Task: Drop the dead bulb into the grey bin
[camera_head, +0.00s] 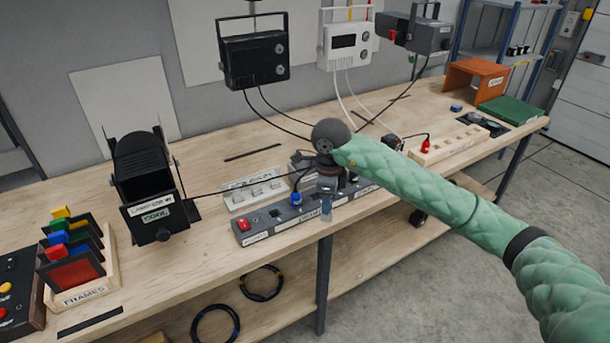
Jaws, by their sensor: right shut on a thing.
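My right arm, in a green padded sleeve, reaches in from the right. Its gripper (327,187) points down over the front edge of the bench, by a grey strip of sockets. It is shut on a small pale, glassy piece (326,208), which looks like the bulb. The piece hangs below the fingers, and its upper part is hidden by them. I cannot make out a grey bin in this view. My left gripper is not in view.
The grey socket strip (264,226) has a blue plug (296,199) in it. A black lamp (148,188) and a frames rack (82,278) stand at the left. Coiled cables (215,325) lie on the lower shelf.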

